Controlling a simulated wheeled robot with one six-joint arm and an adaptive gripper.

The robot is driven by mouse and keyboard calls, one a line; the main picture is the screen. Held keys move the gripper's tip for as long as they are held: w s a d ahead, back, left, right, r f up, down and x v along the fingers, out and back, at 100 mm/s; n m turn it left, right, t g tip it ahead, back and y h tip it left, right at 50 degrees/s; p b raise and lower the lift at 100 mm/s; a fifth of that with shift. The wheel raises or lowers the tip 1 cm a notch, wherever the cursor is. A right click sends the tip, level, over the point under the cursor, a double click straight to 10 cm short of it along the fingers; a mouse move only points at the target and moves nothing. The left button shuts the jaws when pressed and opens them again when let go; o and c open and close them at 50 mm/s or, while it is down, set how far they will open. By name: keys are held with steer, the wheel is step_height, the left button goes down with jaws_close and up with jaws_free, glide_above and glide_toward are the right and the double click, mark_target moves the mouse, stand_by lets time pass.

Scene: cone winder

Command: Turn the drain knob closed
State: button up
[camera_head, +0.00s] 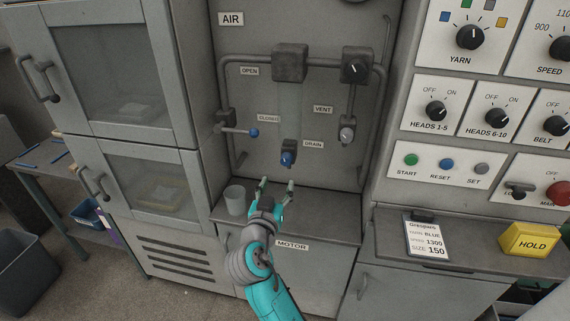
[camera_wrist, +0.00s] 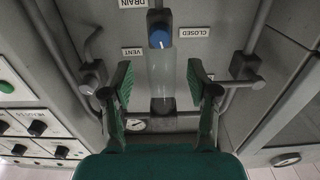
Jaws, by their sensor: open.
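The drain knob (camera_head: 288,159) is a small blue knob on a dark mount, low on the grey AIR panel, beside the DRAIN label (camera_head: 313,144). In the wrist view, which is upside down, the blue drain knob (camera_wrist: 159,38) sits at top centre, below the end of a clear tube. My gripper (camera_head: 277,185) is open and empty, just below and in front of the knob. In the wrist view my gripper's fingers (camera_wrist: 160,78) stand wide apart, with the knob beyond them and not touched. The knob's pointer direction is too small to tell.
A lever with a blue ball end (camera_head: 253,132) is left of the knob, and the vent knob (camera_head: 347,134) is to its right. Pipes frame the panel. A grey cup (camera_head: 235,199) stands on the ledge left of my gripper. A control panel (camera_head: 459,120) is at right.

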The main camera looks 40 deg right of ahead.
mark_target(285, 163)
steer(key=x, duration=1)
steer(key=shift+w+d, duration=0.15)
jaws_close()
